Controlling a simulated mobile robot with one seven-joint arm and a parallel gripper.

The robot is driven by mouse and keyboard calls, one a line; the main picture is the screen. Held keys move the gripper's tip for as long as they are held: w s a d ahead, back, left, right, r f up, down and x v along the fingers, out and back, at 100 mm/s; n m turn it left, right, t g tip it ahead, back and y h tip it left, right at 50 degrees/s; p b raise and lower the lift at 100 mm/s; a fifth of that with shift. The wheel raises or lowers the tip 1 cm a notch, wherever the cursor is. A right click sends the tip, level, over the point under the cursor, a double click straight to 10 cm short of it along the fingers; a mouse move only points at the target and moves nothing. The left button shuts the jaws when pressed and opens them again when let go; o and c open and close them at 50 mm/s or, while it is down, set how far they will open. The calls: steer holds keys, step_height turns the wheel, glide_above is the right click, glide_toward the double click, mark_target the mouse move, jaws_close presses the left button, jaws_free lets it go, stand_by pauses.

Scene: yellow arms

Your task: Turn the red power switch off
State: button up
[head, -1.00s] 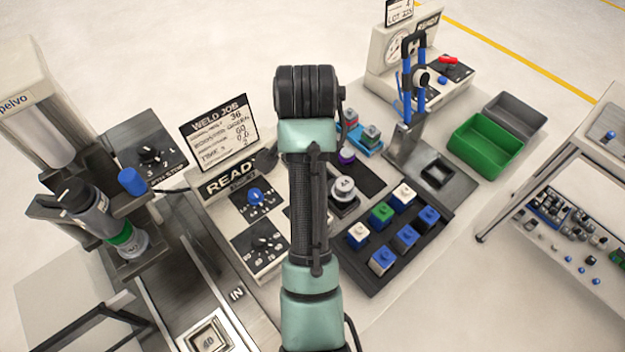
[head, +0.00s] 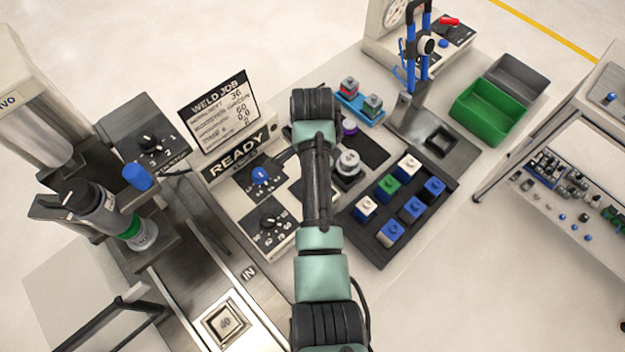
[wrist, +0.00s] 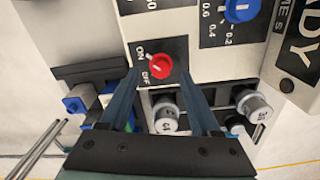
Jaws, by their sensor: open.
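The red power switch (wrist: 159,66) is a round red knob on a black plate in the wrist view, with ON and OFF printed to its left. A pale mark shows on its face, but I cannot tell which label it points to. My gripper (wrist: 160,76) is open, its two dark fingers on either side of the knob's lower part in the picture. I cannot tell whether they touch it. In the head view my arm hides the switch and the gripper.
A blue knob (wrist: 241,8) sits on the panel beside the switch. Grey-white cylinders (wrist: 165,115) stand close by the fingers. In the head view a black tray of coloured blocks (head: 372,247) lies right of my arm. The READY sign (head: 237,157) stands to the left.

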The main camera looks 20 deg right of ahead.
steer(key=shift+f, duration=1.35)
jaws_close()
